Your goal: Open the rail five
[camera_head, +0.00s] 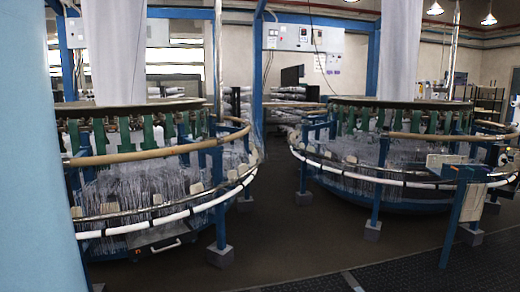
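Neither of my grippers is in view. A circular loom with green uprights (125,133) stands at the left, ringed by a tan upper rail (150,154) and a white and dark lower rail (160,218). A second circular loom (400,118) stands at the right, with its own tan upper rail (415,136) and white lower rail (385,180). I see no readable number on any rail, so I cannot tell which one is rail five. A large blue surface hides the left part of the left loom.
Blue posts on grey block feet (220,256) carry the rails. A dark floor aisle (290,235) lies open between the looms. A black ribbed mat (425,275) lies at the front right. A blue post (455,215) with a tan panel stands at the right loom's front.

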